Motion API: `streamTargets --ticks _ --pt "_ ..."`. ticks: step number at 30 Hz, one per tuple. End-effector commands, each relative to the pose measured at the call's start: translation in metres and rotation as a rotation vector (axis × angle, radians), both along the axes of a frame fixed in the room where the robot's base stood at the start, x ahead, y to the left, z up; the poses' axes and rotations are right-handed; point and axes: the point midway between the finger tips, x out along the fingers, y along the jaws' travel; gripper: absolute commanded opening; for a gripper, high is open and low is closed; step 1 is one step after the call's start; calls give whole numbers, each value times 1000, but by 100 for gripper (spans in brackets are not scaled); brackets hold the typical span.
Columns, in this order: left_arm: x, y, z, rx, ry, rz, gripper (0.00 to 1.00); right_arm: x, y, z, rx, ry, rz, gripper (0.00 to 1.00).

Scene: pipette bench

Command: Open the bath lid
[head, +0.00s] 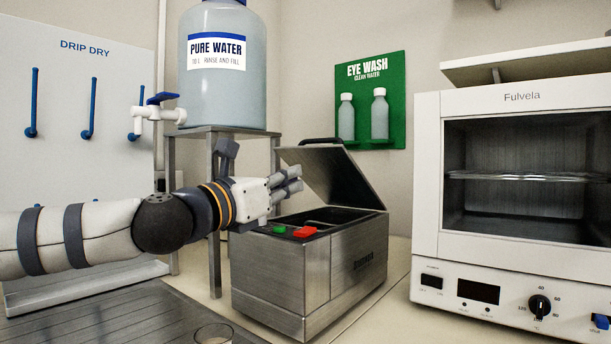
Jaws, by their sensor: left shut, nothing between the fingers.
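The water bath (345,262) is a brushed steel box standing on the bench in the middle of the head view. Its lid (335,178) is raised and tilted back, with a dark handle (320,141) at its top edge. The dark opening of the bath shows beneath it. A green button and a red switch sit on the bath's near top. My left gripper (287,185) is shut and empty, just left of the raised lid and above the bath's left side. I cannot tell whether its fingers touch the lid. My right gripper is not in view.
A Fulvela oven (427,180) stands close on the right. A pure water tank (222,90) with a blue-handled tap (160,112) sits on a metal stand (213,260) behind my left arm. A drip-dry rack (90,85) is at left.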

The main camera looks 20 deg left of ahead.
Motion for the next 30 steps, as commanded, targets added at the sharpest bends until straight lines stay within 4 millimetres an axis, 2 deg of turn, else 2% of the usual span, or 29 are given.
streamTargets --ticks 3,9,23,30 --pt "21 -9 4 2 0 -1 0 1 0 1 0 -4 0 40" --pt "42 -15 8 1 1 0 0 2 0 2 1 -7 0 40" --pt "45 -16 9 1 1 0 0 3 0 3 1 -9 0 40" --pt "49 -18 24 0 -2 0 0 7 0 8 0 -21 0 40"
